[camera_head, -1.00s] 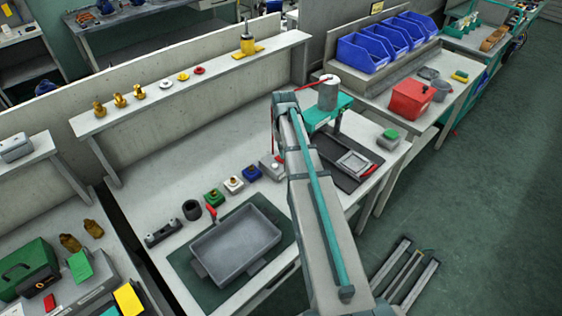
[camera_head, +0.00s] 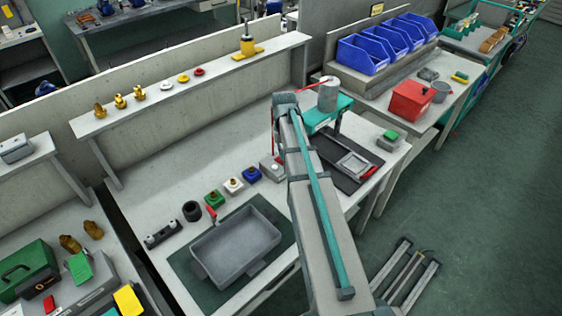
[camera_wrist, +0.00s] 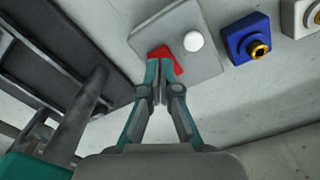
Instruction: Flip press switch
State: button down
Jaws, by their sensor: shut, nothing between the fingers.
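The press switch is a light grey box with a red rocker (camera_wrist: 163,53) and a white round knob or lamp (camera_wrist: 193,41) beside it in the wrist view. My gripper (camera_wrist: 158,68) is shut and empty, its fingertips right at the red rocker and covering part of it. Whether the tips touch it or hover just above I cannot tell. In the head view the grey switch box (camera_head: 271,168) shows just left of my arm, which hides part of it and my gripper. The teal press (camera_head: 328,112) stands behind my arm.
Blue (camera_head: 252,174), white (camera_head: 233,185) and green (camera_head: 214,198) blocks with brass fittings stand in a row left of the switch. A grey tray (camera_head: 237,246) lies on a green mat in front. The press's dark post (camera_wrist: 82,108) rises left of my gripper in the wrist view.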

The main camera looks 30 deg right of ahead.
aim_at(283, 162)
jog(key=shift+f+b, duration=0.55)
jog(key=shift+f, duration=0.65)
dwell(1.0)
jog(key=shift+r+p, duration=2.3)
jog(key=shift+r, duration=1.25)
